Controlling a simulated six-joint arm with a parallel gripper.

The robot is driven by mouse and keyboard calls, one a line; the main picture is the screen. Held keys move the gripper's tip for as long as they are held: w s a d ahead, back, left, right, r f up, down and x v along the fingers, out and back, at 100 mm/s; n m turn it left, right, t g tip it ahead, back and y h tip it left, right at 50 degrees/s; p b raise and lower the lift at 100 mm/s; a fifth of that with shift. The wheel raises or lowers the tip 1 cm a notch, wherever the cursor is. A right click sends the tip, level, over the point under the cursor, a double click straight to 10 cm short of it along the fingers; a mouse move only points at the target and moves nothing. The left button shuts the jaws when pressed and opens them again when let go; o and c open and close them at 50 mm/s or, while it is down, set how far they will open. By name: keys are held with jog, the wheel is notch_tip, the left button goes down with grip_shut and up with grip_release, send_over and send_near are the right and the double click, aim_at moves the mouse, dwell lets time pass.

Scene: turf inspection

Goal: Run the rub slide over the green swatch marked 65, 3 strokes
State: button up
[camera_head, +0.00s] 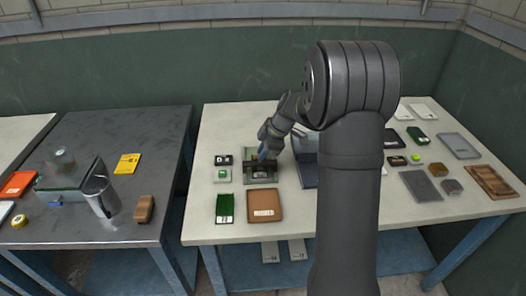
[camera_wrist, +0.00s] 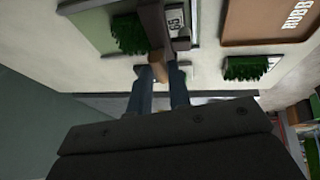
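The green swatch marked 65 (camera_wrist: 128,34) lies in a pale green holder (camera_wrist: 88,28), with its 65 label beside it in the wrist view. In the head view the holder (camera_head: 249,153) stands at the left part of the pale table. The dark rub slide (camera_wrist: 152,22) lies across the swatch and hides part of it; its tan handle (camera_wrist: 158,68) shows in the wrist view. My gripper (camera_wrist: 160,85) has its two fingers on either side of this handle and appears shut on it. Whether the slide's underside touches the turf is hidden.
A brown tray (camera_head: 265,206) lettered "RUBB..." lies in front of the holder. Another green swatch (camera_head: 225,208) is left of the tray. Small items (camera_head: 222,176) sit left of the holder. A dark grey box (camera_head: 306,165) stands close on its right.

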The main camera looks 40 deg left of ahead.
grip_shut()
jog(key=w+a, duration=0.8)
jog(key=w, duration=0.1)
jog(key=shift+a+r, duration=0.15)
jog(key=shift+a, duration=0.25)
jog(key=shift+o, duration=2)
grip_release()
jog(key=shift+o, duration=0.7)
jog(key=v, duration=1.7)
jog(key=shift+d, duration=0.2)
jog(key=shift+s, duration=0.15)
